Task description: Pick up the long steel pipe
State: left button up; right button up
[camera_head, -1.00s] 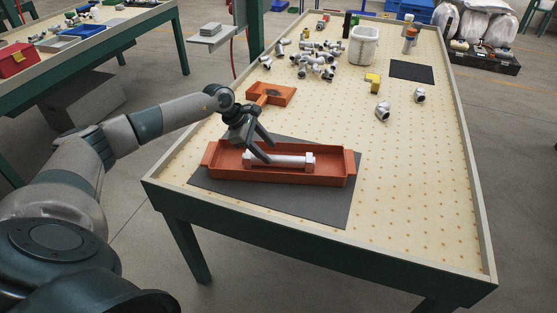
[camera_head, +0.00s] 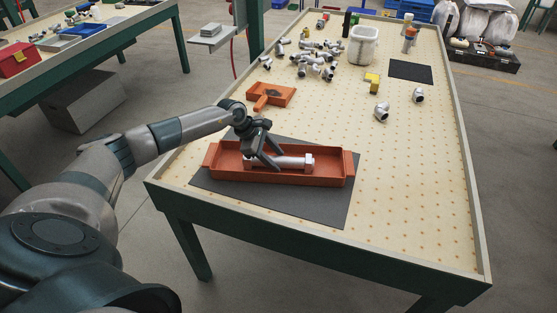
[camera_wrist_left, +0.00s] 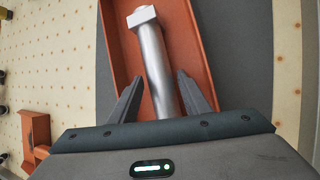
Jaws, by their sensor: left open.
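The long steel pipe (camera_head: 290,161) is silvery with pale block-like ends. It lies lengthwise inside a long orange-red tray (camera_head: 328,180) on a dark mat. My left gripper (camera_head: 264,160) is open over the left part of the pipe and hides some of it. In the left wrist view the pipe (camera_wrist_left: 155,62) runs between the two spread fingers, and its far end block (camera_wrist_left: 142,16) shows at the top. The near end is hidden behind the gripper body. Whether the fingers touch the pipe cannot be told. My right gripper is not in view.
A small orange box with a handle (camera_head: 283,95) lies behind the tray. Several grey pipe fittings (camera_head: 318,58), a white basket (camera_head: 363,46) and a yellow block (camera_head: 372,82) stand farther back. The table's right front is clear; a raised rim (camera_head: 465,165) edges it.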

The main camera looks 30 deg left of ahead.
pick_arm(q)
jog(key=shift+f, duration=0.15)
jog(key=shift+c, duration=0.3)
grip_shut()
jog(key=shift+w, duration=0.1)
jog(key=shift+r, duration=0.2)
